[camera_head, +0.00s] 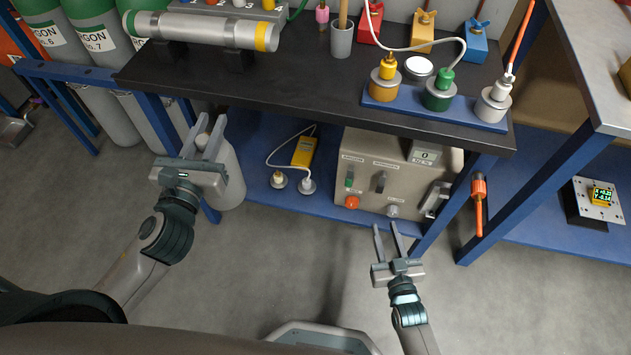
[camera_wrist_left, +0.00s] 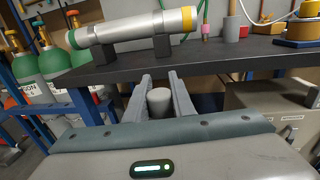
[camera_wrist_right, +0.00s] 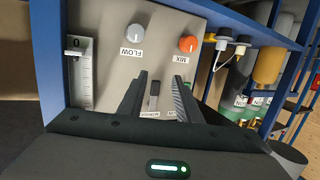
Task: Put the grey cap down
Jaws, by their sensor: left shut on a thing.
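The grey cap (camera_wrist_left: 159,101) is a small plain cylinder between the two fingers of my left gripper (camera_wrist_left: 158,80) in the left wrist view, just short of the black bench's front edge. In the right wrist view that box fills the space beyond the fingers (camera_wrist_right: 160,82).
The black bench top (camera_head: 300,85) has a clear middle. A silver tube (camera_head: 205,30) lies on supports at its back left. A blue rack (camera_head: 430,103) with several capped vessels stands at right. A yellow meter (camera_head: 304,150) lies on the blue lower shelf. Green-topped cylinders (camera_head: 95,20) stand far left.

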